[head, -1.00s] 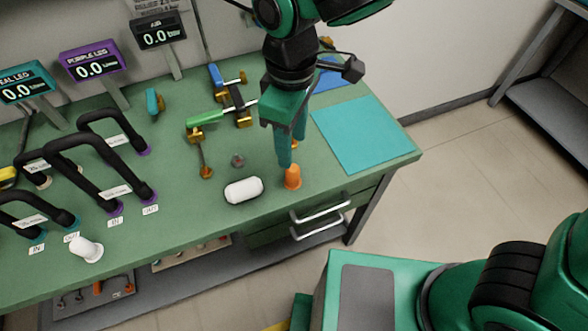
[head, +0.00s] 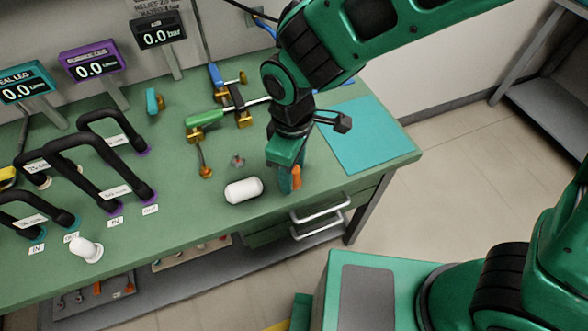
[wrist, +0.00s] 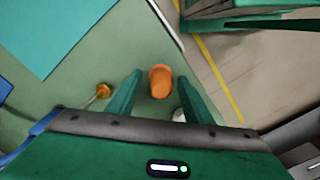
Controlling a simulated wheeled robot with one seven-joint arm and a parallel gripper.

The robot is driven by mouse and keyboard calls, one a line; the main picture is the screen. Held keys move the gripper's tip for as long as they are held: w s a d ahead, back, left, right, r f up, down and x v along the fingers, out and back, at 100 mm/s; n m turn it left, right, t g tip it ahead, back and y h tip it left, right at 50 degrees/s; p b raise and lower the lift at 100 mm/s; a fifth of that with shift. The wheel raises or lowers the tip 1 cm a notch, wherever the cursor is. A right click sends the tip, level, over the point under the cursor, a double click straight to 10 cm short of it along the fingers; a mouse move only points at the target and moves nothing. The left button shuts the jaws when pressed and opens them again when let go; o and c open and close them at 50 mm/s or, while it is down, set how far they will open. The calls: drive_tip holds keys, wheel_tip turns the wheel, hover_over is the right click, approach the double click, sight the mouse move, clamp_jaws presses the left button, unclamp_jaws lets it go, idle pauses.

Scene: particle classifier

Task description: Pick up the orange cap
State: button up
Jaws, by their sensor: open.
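The orange cap (head: 296,176) stands on the green bench near its front edge, partly hidden by my gripper in the head view. In the wrist view the orange cap (wrist: 160,82) shows between the two green fingers, near their tips. My gripper (head: 286,188) points down at the cap and is low over the bench. In the wrist view my gripper (wrist: 157,90) is open, with a finger on each side of the cap and visible gaps. I cannot tell whether either finger touches it.
A white cylinder (head: 244,190) lies just left of my gripper. A small grey knob (head: 238,161) and a brass-ended valve with a green handle (head: 205,119) are farther back. A teal mat (head: 368,140) lies to the right. Drawer handles (head: 320,212) stick out below the front edge.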

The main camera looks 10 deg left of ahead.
drive_tip(key=shift+c, duration=0.3)
drive_tip(key=c, duration=0.9)
drive_tip(key=shift+c, duration=0.2)
drive_tip(key=shift+r, duration=0.1)
drive_tip(key=shift+r, duration=0.55)
wheel_tip(320, 180, up, 3)
drive_tip(key=shift+f, duration=0.2)
drive_tip(key=s+a+r, duration=0.7)
drive_tip(key=s, duration=0.2)
drive_tip(key=shift+s, duration=0.2)
